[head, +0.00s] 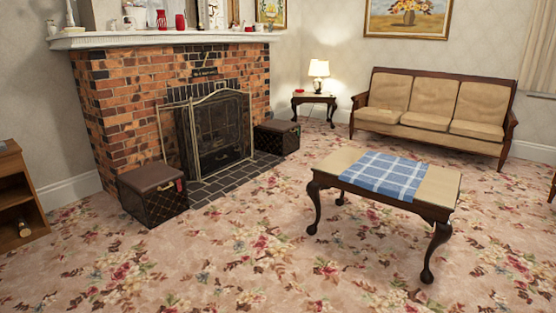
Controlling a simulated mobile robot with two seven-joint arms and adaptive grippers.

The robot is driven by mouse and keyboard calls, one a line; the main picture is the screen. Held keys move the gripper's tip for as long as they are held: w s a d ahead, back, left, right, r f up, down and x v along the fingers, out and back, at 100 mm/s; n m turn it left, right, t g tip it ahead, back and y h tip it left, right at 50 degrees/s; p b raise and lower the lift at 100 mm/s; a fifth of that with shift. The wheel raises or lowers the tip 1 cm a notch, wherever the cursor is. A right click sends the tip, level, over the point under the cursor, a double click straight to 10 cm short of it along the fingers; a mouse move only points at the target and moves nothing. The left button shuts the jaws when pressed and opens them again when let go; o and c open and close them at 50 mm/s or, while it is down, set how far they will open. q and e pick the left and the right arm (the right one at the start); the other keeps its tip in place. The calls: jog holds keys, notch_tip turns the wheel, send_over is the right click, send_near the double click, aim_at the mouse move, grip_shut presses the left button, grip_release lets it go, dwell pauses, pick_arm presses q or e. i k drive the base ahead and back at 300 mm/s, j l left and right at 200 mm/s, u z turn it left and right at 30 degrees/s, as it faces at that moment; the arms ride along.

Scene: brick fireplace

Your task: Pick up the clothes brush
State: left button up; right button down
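I cannot make out a clothes brush for certain. A small dark and pale object (23,228) lies in the lower part of the wooden shelf unit (12,182) at the left edge; it is too small to identify. A small red item (299,90) is on the side table (315,98) beside the lit lamp (318,72); it is also too small to name. Neither of my grippers is in view.
A coffee table (438,186) with a blue checked cloth (382,174) stands on the carpet at right. Two dark boxes (153,192) (277,138) flank the screened brick fireplace (215,130). A sofa (430,112) is at the back. The front carpet is clear.

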aim_at(384, 109)
jog(key=i+u, duration=0.1)
jog(key=i, duration=2.15)
jog(key=i+u, duration=0.15)
jog(key=i, duration=1)
jog(key=i+z, duration=0.2)
jog(key=i, duration=0.6)
jog(key=i+j+z, duration=0.2)
jog(key=i, duration=0.6)
jog(key=i+l+z, duration=0.1)
jog(key=i+z, duration=0.4)
jog(key=i, duration=0.2)
jog(key=i+j+z, duration=0.15)
jog(key=i+z, duration=0.3)
jog(key=i, duration=0.3)
jog(key=i+z, duration=0.4)
jog(key=i, duration=0.35)
jog(key=i+j+z, duration=0.15)
jog(key=i+z, duration=0.3)
jog(key=i, duration=0.3)
jog(key=i+z, duration=0.2)
jog(key=i, duration=0.3)
jog(key=i+j+z, duration=0.15)
jog(key=i, duration=0.35)
jog(key=i+j+z, duration=0.2)
jog(key=i, duration=0.3)
